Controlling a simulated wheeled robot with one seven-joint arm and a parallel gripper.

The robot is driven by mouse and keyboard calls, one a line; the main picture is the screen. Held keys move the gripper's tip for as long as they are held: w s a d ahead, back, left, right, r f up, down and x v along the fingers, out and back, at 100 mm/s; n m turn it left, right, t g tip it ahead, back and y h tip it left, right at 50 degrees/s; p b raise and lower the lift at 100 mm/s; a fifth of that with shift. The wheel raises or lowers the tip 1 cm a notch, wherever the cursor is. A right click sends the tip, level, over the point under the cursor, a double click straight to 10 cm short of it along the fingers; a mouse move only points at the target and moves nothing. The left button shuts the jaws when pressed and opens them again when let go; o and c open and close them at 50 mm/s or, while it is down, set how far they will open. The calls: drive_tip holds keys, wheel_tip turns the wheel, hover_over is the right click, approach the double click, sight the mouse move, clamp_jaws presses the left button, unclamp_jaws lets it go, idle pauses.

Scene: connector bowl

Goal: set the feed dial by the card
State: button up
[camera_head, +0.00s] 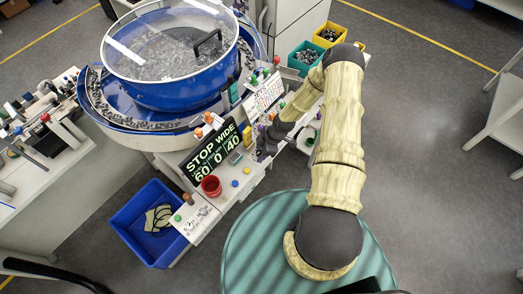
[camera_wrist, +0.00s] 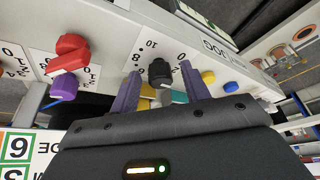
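A black dial (camera_wrist: 160,72) sits on the white panel in the wrist view, with a printed scale around it; 0, 8 and 10 can be read. My gripper (camera_wrist: 160,76) is open, one finger on each side of this dial, with small gaps showing. In the head view my gripper (camera_head: 266,146) is at the console's right part, and the dial cannot be made out. A white card (camera_head: 264,97) with coloured print stands at the back of the console; its text is too small to read. A black board (camera_head: 211,151) reads STOP WIDE, 60 0 40.
A JOG label (camera_wrist: 215,47) is behind. A blue bin (camera_head: 140,222) is on the floor.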

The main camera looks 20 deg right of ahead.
drive_tip(key=c, duration=0.9)
drive_tip(key=shift+w+m+b, duration=0.2)
drive_tip(key=shift+m+b, duration=0.1)
drive_tip(key=shift+d+m+t+b, duration=0.1)
drive_tip(key=shift+m+t+b, duration=0.2)
drive_tip(key=shift+m+b, duration=0.2)
drive_tip(key=m+b, duration=0.1)
drive_tip(key=m+t+b, duration=0.1)
drive_tip(key=m, duration=0.1)
drive_tip(key=shift+s+a+f+h, duration=0.1)
drive_tip(key=shift+s+a+h, duration=0.1)
drive_tip(key=shift+h, duration=0.1)
drive_tip(key=m+t+h+b, duration=0.1)
drive_tip(key=m+b, duration=0.2)
drive_tip(key=shift+a+m, duration=0.1)
drive_tip(key=shift+m, duration=0.3)
drive_tip(key=m+h+b, duration=0.1)
drive_tip(key=m, duration=0.1)
drive_tip(key=m+b, duration=0.2)
drive_tip(key=shift+s+a+t+h, duration=0.1)
drive_tip(key=shift+t+h, duration=0.3)
drive_tip(key=m+b, duration=0.1)
drive_tip(key=m, duration=0.1)
drive_tip(key=m+h+b, duration=0.1)
drive_tip(key=m, duration=0.1)
drive_tip(key=shift+a+r+m+h, duration=0.1)
drive_tip(key=shift+r+m+h, duration=0.1)
drive_tip(key=shift+m+h, duration=0.15)
